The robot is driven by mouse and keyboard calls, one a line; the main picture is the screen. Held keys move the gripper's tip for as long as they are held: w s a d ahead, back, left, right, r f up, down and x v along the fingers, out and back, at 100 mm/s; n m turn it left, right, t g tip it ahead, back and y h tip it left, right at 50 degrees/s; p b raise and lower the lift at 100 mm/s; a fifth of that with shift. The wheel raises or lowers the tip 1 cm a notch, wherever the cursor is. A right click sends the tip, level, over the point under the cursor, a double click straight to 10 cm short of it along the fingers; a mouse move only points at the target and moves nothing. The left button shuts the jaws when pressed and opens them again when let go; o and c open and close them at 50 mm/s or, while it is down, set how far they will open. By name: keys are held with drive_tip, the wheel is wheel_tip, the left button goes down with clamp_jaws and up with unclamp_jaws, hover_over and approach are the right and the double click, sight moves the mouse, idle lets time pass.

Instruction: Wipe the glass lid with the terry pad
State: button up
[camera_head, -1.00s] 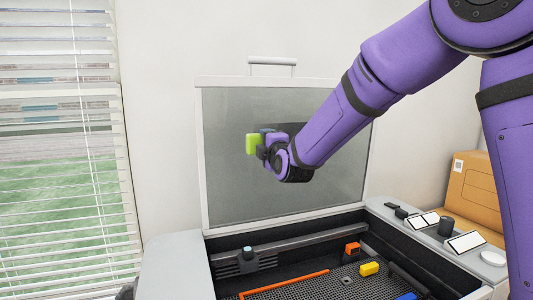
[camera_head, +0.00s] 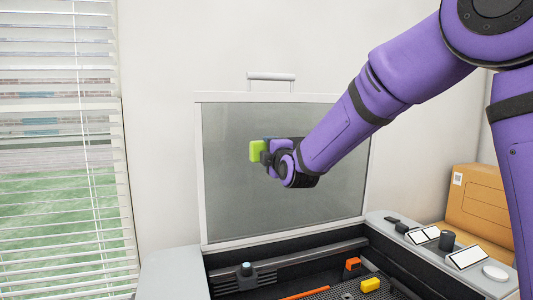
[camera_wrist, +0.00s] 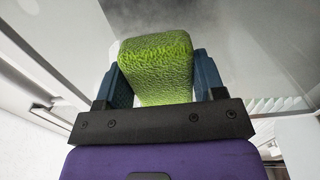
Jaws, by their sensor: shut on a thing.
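The glass lid (camera_head: 225,200) stands raised at the back of the machine, a grey pane in a pale frame with a handle on top. It also fills the upper part of the wrist view (camera_wrist: 245,40). My gripper (camera_head: 264,151) is shut on the green terry pad (camera_head: 256,151), in front of the upper middle of the pane. In the wrist view the pad (camera_wrist: 155,65) sits between the two blue fingers. Whether the pad touches the glass cannot be told. My forearm hides part of the pane's right side.
The open machine bed (camera_head: 330,291) below holds an orange bar (camera_head: 305,293), an orange block (camera_head: 352,264) and a yellow block (camera_head: 370,285). A control panel (camera_head: 405,238) and a cardboard box (camera_head: 475,200) are at right. A blinded window (camera_head: 60,150) is at left.

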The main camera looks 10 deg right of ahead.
drive_tip(key=w+d, duration=0.2)
drive_tip(key=d, duration=1)
drive_tip(key=w+d, duration=0.3)
drive_tip(key=d, duration=0.9)
idle(1.0)
drive_tip(key=shift+s, duration=0.1)
drive_tip(key=s+a+f, duration=0.2)
drive_tip(key=a+f, duration=0.4)
drive_tip(key=a, duration=0.6)
drive_tip(key=shift+a+f, duration=0.35)
idle(0.8)
drive_tip(key=shift+s, duration=0.1)
drive_tip(key=v, duration=0.6)
drive_tip(key=shift+s, duration=0.4)
idle(0.4)
drive_tip(key=shift+d+f, duration=0.1)
drive_tip(key=shift+d, duration=0.05)
